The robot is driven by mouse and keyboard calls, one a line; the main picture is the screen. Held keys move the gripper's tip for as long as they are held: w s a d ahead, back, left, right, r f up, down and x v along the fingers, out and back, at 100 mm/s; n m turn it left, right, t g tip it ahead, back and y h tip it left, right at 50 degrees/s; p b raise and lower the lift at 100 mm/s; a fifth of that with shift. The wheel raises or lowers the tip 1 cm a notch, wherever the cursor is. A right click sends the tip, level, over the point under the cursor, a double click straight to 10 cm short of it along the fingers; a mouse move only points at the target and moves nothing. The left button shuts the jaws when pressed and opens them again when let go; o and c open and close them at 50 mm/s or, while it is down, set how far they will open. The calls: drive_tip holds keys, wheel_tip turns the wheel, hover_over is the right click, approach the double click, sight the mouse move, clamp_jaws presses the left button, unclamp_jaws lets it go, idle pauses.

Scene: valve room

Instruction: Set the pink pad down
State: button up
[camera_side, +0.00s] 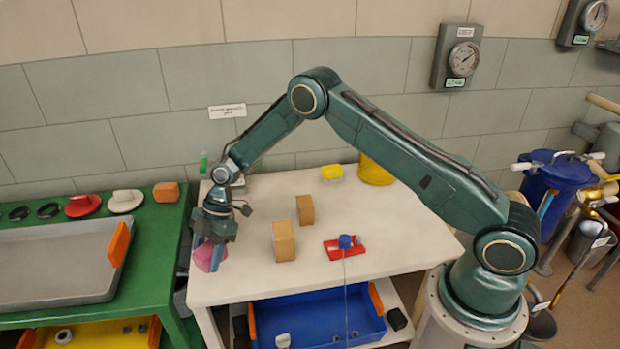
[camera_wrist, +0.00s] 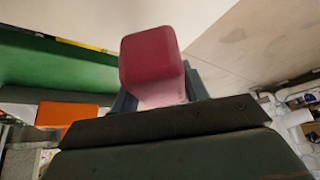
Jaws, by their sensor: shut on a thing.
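The pink pad (camera_side: 207,258) is at the left edge of the white table (camera_side: 355,290) in the side view. My gripper (camera_side: 212,252) is shut on it, pointing down. In the wrist view the pad (camera_wrist: 152,62) shows as a rounded, dark pink block between the fingers of my gripper (camera_wrist: 158,92). I cannot tell whether the pad touches the table top or is held just above it.
Two tan blocks (camera_side: 284,241) (camera_side: 305,209) stand upright to the right. A red piece with a blue knob (camera_side: 345,246) lies further right. A yellow sponge-like block (camera_side: 332,172) and a yellow container (camera_side: 376,172) are at the back. A green bench (camera_side: 150,225) with a grey tray (camera_side: 55,262) is left.

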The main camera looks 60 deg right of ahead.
sight(213, 276)
drive_tip(key=shift+f, duration=2.15)
drive_tip(key=shift+f, duration=0.1)
drive_tip(key=o, duration=1)
drive_tip(key=v, duration=1.2)
drive_tip(key=shift+r, duration=0.2)
